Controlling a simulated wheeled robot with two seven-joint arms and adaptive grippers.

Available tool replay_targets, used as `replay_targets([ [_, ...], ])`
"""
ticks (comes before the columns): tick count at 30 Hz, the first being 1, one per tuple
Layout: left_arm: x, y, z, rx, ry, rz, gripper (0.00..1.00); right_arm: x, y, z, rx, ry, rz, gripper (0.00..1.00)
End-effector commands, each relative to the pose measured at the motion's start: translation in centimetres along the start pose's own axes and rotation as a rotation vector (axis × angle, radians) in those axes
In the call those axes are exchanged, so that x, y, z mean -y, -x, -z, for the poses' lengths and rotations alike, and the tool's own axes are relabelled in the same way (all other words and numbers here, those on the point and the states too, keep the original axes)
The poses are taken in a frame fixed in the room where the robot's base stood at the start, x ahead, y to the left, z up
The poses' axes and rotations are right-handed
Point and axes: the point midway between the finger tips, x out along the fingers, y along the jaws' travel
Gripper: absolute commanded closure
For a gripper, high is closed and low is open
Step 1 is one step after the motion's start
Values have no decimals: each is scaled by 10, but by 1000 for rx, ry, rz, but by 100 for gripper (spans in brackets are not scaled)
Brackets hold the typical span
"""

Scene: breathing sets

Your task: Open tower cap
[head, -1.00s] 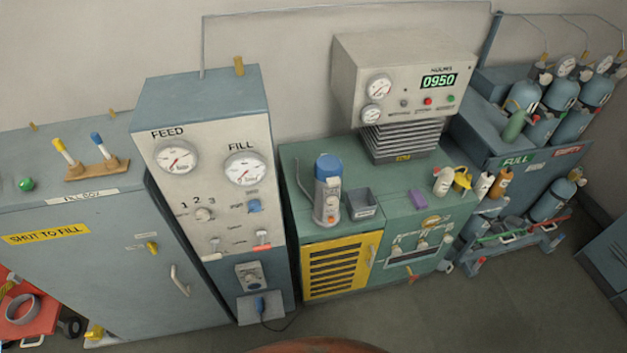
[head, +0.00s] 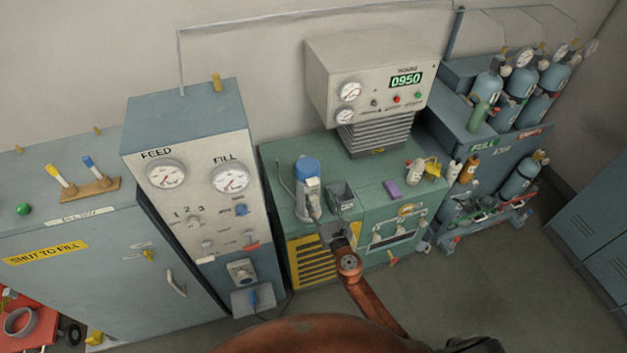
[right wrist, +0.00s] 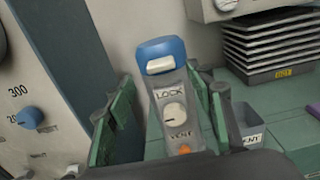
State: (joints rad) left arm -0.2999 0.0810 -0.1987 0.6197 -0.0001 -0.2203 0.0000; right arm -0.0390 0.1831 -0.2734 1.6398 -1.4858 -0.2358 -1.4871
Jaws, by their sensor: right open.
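The tower is a grey cylinder with a blue cap (head: 307,168), standing upright on the green bench (head: 281,173). In the right wrist view its blue cap (right wrist: 161,51) with a pale front patch sits above a grey body (right wrist: 172,92) marked LOCK and VENT, with a pale knob and an orange button. My right gripper (head: 316,208) is in front of the tower, covering its lower part in the head view. In the right wrist view its two green-padded fingers are open, one on each side of the tower body. Contact cannot be told. My left gripper is not in view.
A small grey bin (head: 342,197) stands right of the tower, close to my right gripper. The tall FEED/FILL panel (head: 195,185) is on the left. The gauge box (head: 372,85) stands behind right. A purple block (head: 391,189) and several bottles lie further right.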

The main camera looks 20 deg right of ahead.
Motion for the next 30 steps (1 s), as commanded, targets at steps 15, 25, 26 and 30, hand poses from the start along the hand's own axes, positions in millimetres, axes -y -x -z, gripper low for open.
replay_targets([
  [15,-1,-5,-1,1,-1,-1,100,0,-69,-1,3,2,0,51],
  [25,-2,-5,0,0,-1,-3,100,0,-76,-1,2,1,0,51],
  [26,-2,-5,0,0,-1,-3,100,0,-75,-1,2,1,0,51],
  [30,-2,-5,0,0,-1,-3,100,0,-75,-1,2,1,0,59],
])
